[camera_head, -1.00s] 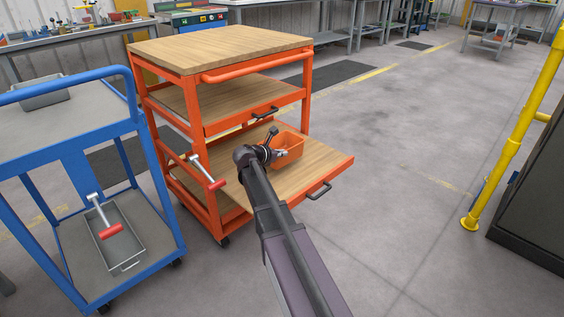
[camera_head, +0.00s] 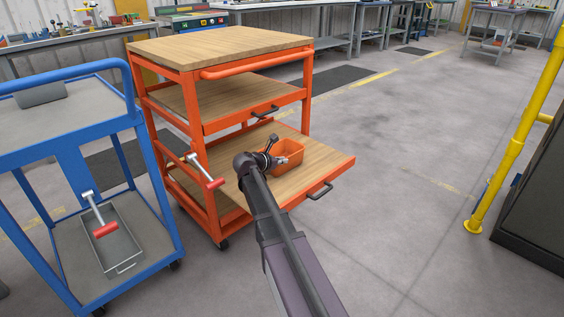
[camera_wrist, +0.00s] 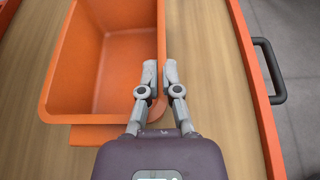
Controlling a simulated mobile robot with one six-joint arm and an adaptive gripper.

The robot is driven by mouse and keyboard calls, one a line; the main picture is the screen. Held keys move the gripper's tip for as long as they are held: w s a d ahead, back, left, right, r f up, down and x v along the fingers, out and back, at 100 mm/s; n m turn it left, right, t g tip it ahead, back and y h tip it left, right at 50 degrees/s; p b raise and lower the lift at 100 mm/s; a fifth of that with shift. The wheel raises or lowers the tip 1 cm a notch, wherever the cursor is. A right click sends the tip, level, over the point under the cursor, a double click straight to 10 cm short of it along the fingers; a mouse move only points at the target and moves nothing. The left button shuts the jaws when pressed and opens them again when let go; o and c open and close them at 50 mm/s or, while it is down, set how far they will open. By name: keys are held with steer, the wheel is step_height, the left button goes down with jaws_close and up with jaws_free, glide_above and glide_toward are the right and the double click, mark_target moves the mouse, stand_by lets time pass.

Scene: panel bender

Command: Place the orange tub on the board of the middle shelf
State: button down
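The orange tub (camera_head: 289,154) is at the pulled-out lower board (camera_head: 322,158) of the orange cart. I cannot tell whether it rests on the board or is just clear of it. It looks empty in the wrist view (camera_wrist: 105,60). My gripper (camera_head: 275,160) is at the tub's near side. In the wrist view its two fingers (camera_wrist: 160,82) are close together, one on each side of the tub's right wall, and appear to pinch it. The middle shelf's board (camera_head: 245,97) is above, under the cart's wooden top, and its visible part is bare.
The cart's wooden top (camera_head: 215,46) and orange posts surround the middle shelf. A red-handled lever (camera_head: 207,172) sticks out at the near left post. A blue trolley (camera_head: 150,190) with a grey bin (camera_head: 110,245) stands left. A yellow rail (camera_head: 515,145) stands right; the floor between is clear.

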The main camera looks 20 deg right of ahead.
steer(key=shift+f, duration=0.2)
steer(key=c, duration=0.8)
jaws_free()
steer(key=shift+r, duration=0.1)
steer(key=shift+r, duration=0.15)
steer(key=shift+s+a+r+p, duration=0.25)
steer(key=shift+a+p, duration=0.15)
steer(key=shift+a, duration=0.1)
steer(key=p+v, duration=0.4)
steer(key=v, duration=0.6)
steer(key=shift+a, duration=0.35)
steer(key=shift+s+r, duration=0.1)
steer(key=shift+s, duration=0.05)
